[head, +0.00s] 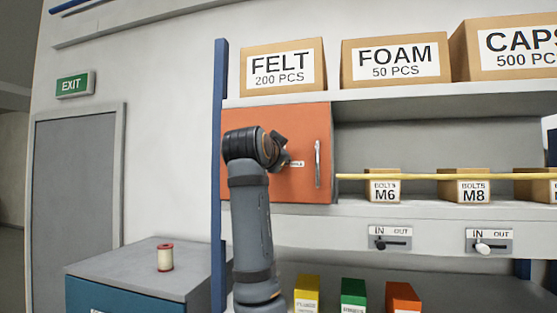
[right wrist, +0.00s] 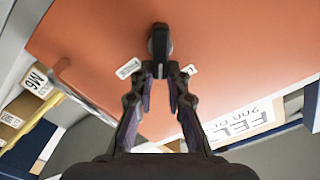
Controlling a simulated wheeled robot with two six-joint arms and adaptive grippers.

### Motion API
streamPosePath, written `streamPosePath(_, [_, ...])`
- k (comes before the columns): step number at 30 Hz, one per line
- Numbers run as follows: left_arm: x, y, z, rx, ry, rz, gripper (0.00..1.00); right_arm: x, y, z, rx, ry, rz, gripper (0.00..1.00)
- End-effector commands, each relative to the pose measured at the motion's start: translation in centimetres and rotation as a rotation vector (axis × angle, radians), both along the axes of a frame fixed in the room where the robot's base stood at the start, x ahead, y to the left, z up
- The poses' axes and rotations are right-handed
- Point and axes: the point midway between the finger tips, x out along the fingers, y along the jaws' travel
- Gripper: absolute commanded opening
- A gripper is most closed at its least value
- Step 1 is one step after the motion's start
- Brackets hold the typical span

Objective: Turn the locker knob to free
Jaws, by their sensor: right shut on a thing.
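The orange locker (head: 255,118) is a closed box in the left bay of the shelf, with a vertical silver handle (head: 317,163) on its door. In the head view my right arm rises in front of the door, and its gripper (head: 278,150) is at the door and hides the knob. In the right wrist view the dark knob (right wrist: 160,40) stands on the orange door, and my right gripper (right wrist: 160,72) is shut on it. Small white labels (right wrist: 128,68) lie on both sides of the knob, too small to read. My left gripper is not in view.
Felt (head: 282,85) and foam (head: 390,75) boxes stand on the shelf above. A yellow bar (head: 430,177) runs past bolt boxes right of the locker. Two IN/OUT sliders (head: 390,238) sit below. A spool (head: 165,257) stands on the grey cabinet (head: 120,268) at left.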

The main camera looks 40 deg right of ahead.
Motion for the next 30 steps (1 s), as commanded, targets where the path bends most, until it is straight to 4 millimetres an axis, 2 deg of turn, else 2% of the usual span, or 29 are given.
streamPosePath(18, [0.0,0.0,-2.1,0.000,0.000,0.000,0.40,-0.6,-0.5,-1.3,0.375,-0.437,0.000,0.00])
streamPosePath(30, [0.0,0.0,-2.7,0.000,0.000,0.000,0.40,-0.7,-0.6,-1.9,0.546,-0.637,0.000,0.00])
